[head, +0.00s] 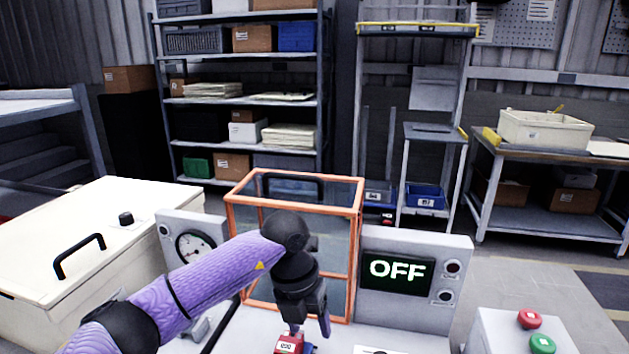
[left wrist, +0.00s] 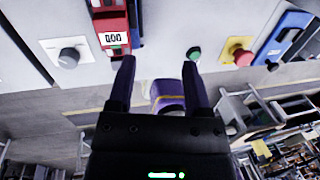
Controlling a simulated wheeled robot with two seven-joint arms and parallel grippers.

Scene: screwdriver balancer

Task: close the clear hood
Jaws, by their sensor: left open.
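The clear hood (head: 361,215) is an orange-framed box with see-through panels in the middle of the head view. A black handle (head: 292,178) shows at its top. My left arm crosses in front of it and hides part of its front. I cannot tell how far the hood is open. My left gripper (head: 310,328) points down in front of the hood, apart from its handle, with nothing seen between the fingers. In the left wrist view its two fingers (left wrist: 158,65) are spread apart. My right gripper is not in view.
A red device with a white label (head: 288,345) is close by the left gripper. A panel reading OFF (head: 398,271) stands right of the hood, a dial gauge (head: 194,246) left. A button box (head: 490,335) is at front right. A cream chest (head: 90,225) is at left.

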